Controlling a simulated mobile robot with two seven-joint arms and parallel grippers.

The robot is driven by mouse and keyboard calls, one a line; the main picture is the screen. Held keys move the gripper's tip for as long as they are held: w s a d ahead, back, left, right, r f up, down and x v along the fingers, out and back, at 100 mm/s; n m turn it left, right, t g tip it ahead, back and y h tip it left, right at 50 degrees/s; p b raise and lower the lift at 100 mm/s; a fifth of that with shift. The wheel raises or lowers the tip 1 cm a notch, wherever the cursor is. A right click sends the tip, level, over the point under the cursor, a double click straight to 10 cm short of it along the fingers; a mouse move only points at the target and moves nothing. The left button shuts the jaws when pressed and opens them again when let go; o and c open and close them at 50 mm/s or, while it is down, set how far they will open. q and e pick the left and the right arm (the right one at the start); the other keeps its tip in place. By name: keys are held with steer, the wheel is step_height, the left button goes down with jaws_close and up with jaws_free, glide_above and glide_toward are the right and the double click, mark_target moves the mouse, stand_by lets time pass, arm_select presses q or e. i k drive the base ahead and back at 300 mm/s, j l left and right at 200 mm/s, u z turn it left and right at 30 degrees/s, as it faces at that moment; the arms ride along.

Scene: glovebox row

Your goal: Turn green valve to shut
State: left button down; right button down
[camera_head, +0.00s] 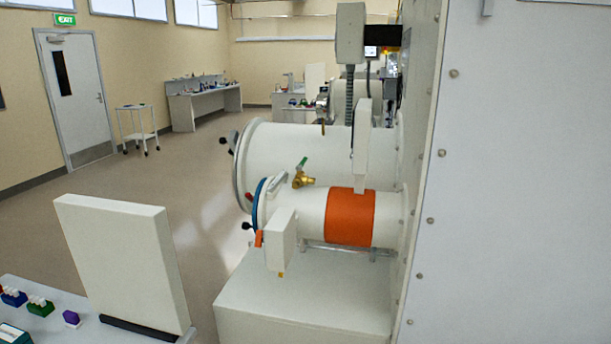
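The green valve handle (302,163) is a small lever on a brass valve body (303,180). The valve sits on top of the smaller white cylinder (315,205), near its blue-rimmed left end. The handle is tilted up and to the right. It is too small to tell for certain whether the valve is open or shut. Neither of my grippers shows in the head view.
A larger white cylinder (300,150) lies behind the small one, which has an orange band (351,217). A white wall panel (520,180) fills the right. A bench (70,335) with a white upright panel (125,262) stands front left. Open floor lies between.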

mark_target(299, 168)
steer(key=i, duration=0.4)
steer(key=i+l+u, duration=0.15)
steer(key=i, duration=0.3)
steer(key=k+u, duration=0.5)
